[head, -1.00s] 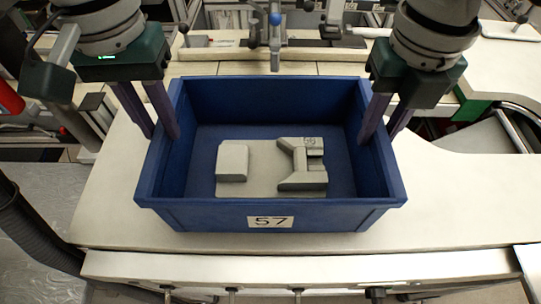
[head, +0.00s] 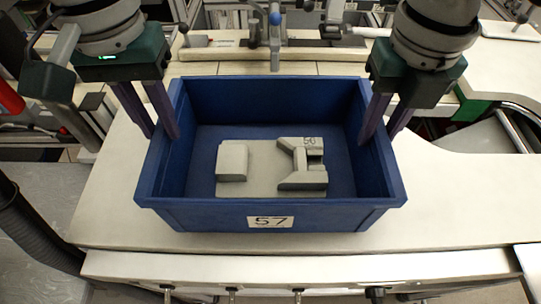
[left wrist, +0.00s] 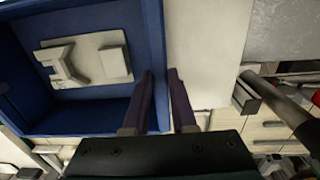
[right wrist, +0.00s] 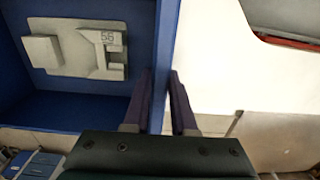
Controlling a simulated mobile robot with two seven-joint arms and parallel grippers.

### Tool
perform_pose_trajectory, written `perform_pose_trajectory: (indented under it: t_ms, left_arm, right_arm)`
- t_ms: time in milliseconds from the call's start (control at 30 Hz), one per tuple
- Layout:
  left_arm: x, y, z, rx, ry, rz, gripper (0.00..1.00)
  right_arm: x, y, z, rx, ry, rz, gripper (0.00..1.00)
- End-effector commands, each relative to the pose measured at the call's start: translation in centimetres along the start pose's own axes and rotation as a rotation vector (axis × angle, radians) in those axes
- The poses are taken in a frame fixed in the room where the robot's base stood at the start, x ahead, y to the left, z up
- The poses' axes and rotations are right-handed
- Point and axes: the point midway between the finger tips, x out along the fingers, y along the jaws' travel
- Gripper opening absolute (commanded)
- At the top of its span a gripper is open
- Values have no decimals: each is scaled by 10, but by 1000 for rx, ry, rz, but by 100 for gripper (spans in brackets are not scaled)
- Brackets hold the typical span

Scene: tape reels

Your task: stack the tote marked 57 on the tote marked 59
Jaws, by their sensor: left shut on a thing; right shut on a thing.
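The blue tote marked 57 (head: 188,216) fills the middle of the head view, level and upright, over the pale bench. My right gripper (head: 378,140) is shut on the right wall, also in the right wrist view (right wrist: 160,72). I cannot tell whether the tote touches the bench. No tote marked 59 is seen.
The pale bench top (head: 105,205) is clear left and right of the tote. A rail and clamp-like fixtures (head: 274,40) stand behind it. A black hose (head: 35,235) runs at the left. Drawer fronts with knobs (head: 232,293) lie below the front edge.

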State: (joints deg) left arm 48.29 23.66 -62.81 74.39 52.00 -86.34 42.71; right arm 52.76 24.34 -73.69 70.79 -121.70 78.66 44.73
Motion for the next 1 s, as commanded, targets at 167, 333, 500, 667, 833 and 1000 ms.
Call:
perform_pose_trajectory:
  t_ms: [167,333,500,667,833,1000]
  left_arm:
    - [-8,0,0,0,1,0,0]
    - [-27,0,0,0,1,0,0]
    - [-46,0,0,0,1,-1,0]
    - [-52,0,0,0,0,-1,0]
    - [-50,0,0,0,1,-1,0]
    - [-50,0,0,0,1,-1,0]
  right_arm:
    - [-8,0,0,0,-1,-1,0]
    - [-26,0,0,0,-1,-1,0]
    - [-46,0,0,1,-1,-1,0]
    - [-52,-1,0,1,0,-2,0]
    - [-50,-1,0,1,0,-2,0]
    - [-50,-1,0,1,0,-2,0]
